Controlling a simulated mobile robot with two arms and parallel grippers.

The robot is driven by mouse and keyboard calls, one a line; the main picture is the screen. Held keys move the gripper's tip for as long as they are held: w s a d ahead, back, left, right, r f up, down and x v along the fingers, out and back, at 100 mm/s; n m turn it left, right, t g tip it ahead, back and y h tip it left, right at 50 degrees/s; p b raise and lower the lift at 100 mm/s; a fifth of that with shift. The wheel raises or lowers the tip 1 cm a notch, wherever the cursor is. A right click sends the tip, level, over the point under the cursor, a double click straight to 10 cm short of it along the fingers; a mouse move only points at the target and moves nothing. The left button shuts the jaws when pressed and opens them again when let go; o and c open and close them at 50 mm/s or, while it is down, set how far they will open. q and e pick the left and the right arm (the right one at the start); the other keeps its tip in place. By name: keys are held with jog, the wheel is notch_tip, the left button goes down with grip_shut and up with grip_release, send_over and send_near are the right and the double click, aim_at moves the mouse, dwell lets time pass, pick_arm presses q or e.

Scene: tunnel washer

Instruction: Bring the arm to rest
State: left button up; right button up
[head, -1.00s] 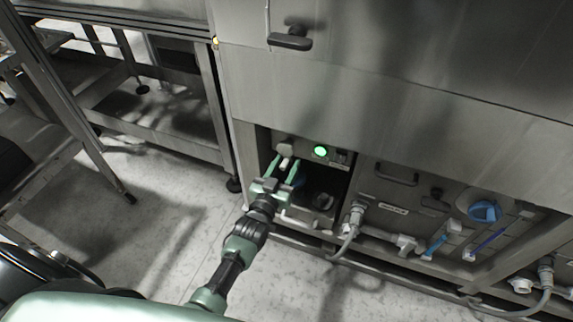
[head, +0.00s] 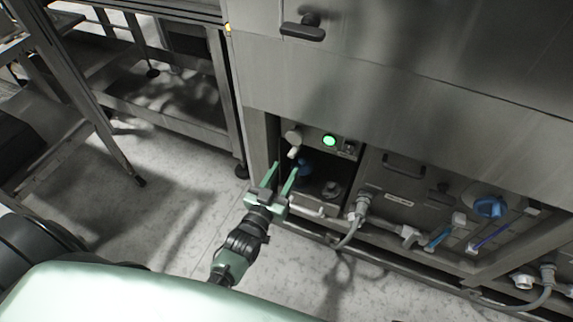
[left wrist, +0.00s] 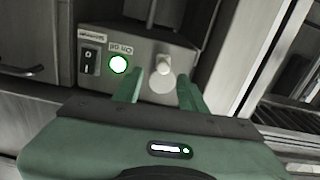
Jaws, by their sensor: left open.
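My left gripper (head: 285,178) is green and open, with nothing between its fingers. It is in front of the open control bay low in the steel washer (head: 380,110). The bay holds a white knob (head: 293,138), a lit green button (head: 329,141) and a black rocker switch (head: 349,148). In the left wrist view, the fingers (left wrist: 157,90) point toward the panel. The white knob (left wrist: 163,78) appears between them, the lit button (left wrist: 118,64) and switch (left wrist: 89,61) to their left. My right gripper is in neither view.
Right of the bay are a grey hose (head: 350,232), a panel with a black handle (head: 404,166) and a blue knob (head: 490,206). A black door handle (head: 303,28) juts out above. A metal frame (head: 150,105) stands at left. The floor (head: 170,220) between is clear.

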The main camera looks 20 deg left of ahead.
pick_arm(q)
jog(key=shift+f, duration=0.1)
jog(key=s+f+m+g, duration=0.2)
jog(key=s+f+g, duration=0.95)
jog(key=f, duration=0.55)
jog(key=s+a+f+g+p, duration=0.1)
jog(key=s+p, duration=0.4)
jog(key=s, duration=0.5)
jog(key=s+a+f+g+p, duration=0.1)
jog(key=s+f+p, duration=0.3)
jog(key=s, duration=0.7)
jog(key=s+a+f+g+p, duration=0.1)
jog(key=s+f+g+p, duration=0.1)
jog(key=s+p, duration=0.6)
jog(key=s+g, duration=0.1)
jog(key=s, duration=0.2)
jog(key=shift+a+f+m+y, duration=0.15)
jog(key=shift+a+m+y, duration=0.15)
jog(key=shift+m, duration=0.1)
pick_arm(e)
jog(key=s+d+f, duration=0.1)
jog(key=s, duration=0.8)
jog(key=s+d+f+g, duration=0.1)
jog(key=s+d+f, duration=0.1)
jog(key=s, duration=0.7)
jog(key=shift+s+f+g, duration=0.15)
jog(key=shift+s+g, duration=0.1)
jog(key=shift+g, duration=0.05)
